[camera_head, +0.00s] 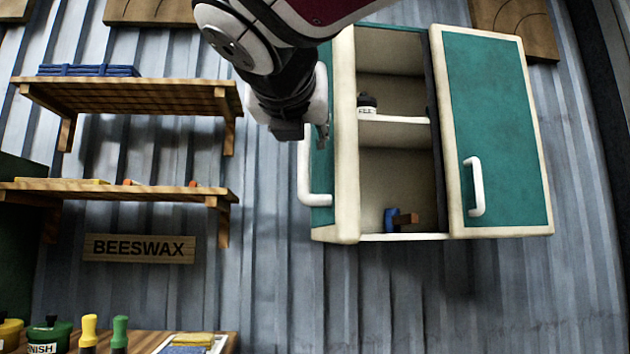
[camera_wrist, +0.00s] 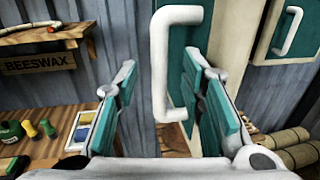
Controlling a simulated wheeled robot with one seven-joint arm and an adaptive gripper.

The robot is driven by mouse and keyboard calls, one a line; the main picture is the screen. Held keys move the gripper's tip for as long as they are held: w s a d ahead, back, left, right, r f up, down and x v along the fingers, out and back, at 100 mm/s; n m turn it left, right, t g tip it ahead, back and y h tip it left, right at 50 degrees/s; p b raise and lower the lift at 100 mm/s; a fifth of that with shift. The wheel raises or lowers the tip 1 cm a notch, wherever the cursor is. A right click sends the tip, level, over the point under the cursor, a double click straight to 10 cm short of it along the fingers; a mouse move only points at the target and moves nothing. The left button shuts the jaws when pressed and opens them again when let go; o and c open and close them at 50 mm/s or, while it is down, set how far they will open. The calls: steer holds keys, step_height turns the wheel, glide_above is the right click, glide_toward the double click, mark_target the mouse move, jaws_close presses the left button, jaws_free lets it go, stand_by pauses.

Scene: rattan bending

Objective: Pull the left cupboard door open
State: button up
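The wall cupboard has a cream frame and teal doors. Its left door (camera_head: 322,180) stands swung outward and shows nearly edge-on in the head view, so the interior is visible. The door's white bar handle (camera_head: 304,175) is on its left-facing side. In the wrist view the handle (camera_wrist: 159,70) lies ahead, between the two fingers. My gripper (camera_wrist: 163,72) is open, one finger either side of the handle, not visibly closed on it. In the head view my wrist hides the door's upper part and most of the gripper.
The right cupboard door (camera_head: 497,130) is closed, with its own white handle (camera_head: 475,187). A jar (camera_head: 367,104) and a small blue object (camera_head: 391,218) stand inside. Wooden shelves (camera_head: 125,95) hang at left above a bench (camera_head: 140,342) with pots and bottles.

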steer(key=s, duration=0.6)
steer(key=shift+a, duration=0.15)
steer(key=shift+s, duration=0.1)
